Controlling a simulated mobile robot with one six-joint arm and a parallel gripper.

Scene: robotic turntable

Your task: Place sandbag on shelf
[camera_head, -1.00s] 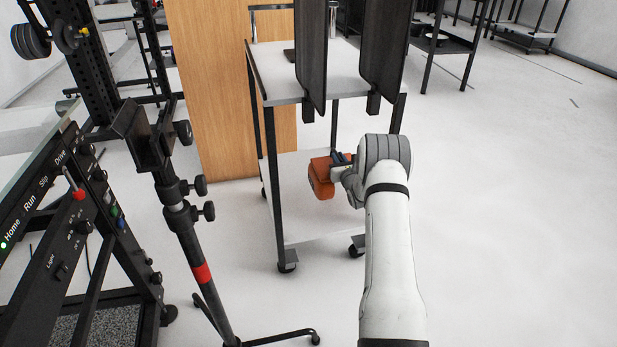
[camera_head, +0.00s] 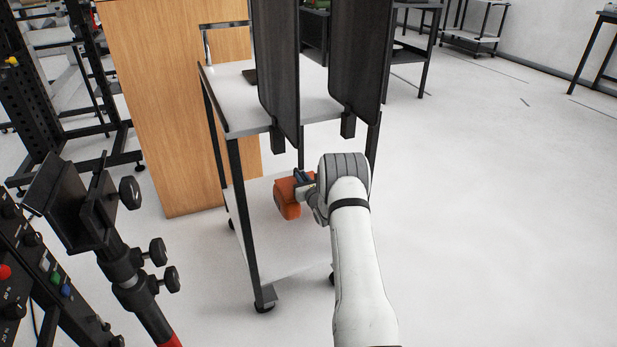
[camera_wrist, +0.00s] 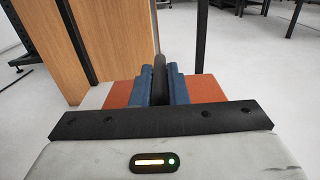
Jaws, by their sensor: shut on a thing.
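The sandbag (camera_head: 288,200) is orange-brown and shows in the head view within the frame of a wheeled cart, between its upper and lower levels. My gripper (camera_head: 303,181) is shut on it; in the wrist view the blue fingers (camera_wrist: 163,86) pinch a dark strap, with the orange bag (camera_wrist: 205,89) showing on both sides below. The cart has a white lower shelf (camera_head: 300,255) and a white upper shelf (camera_head: 232,97) with dark edges. I cannot tell whether the bag touches the lower shelf.
Two dark upright panels (camera_head: 357,60) stand at the upper shelf. A wooden panel (camera_head: 160,120) stands behind the cart. A black stand (camera_head: 130,275) and a control panel (camera_head: 45,275) are at the left. Floor to the right is open.

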